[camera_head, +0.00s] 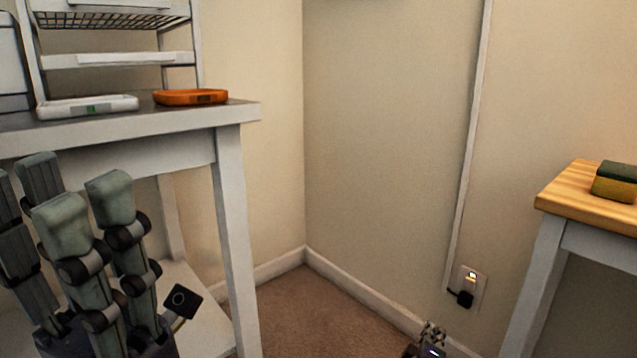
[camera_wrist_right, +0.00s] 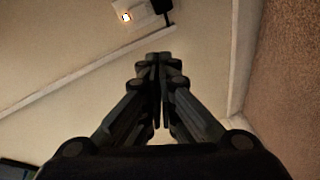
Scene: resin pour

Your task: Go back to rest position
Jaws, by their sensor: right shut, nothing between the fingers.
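My right gripper (camera_head: 432,340) is at the bottom edge of the head view, in front of the lower wall and left of the wall outlet; only a small part of it shows there. In the right wrist view (camera_wrist_right: 158,60) its dark fingers come together at the tips, shut and empty. My left gripper (camera_head: 75,235) stands at the lower left of the head view, its grey-padded fingers pointing up beside the white table (camera_head: 235,230). Its fingertips are apart with nothing visible between them.
A white scale (camera_head: 88,106) and an orange tray-like item (camera_head: 190,97) lie on the white table. A wooden-topped table (camera_head: 565,202) at right bears a green-and-yellow sponge (camera_head: 615,182). An outlet with a black plug (camera_head: 463,297) is on the wall. Carpet (camera_head: 310,315) is clear between the tables.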

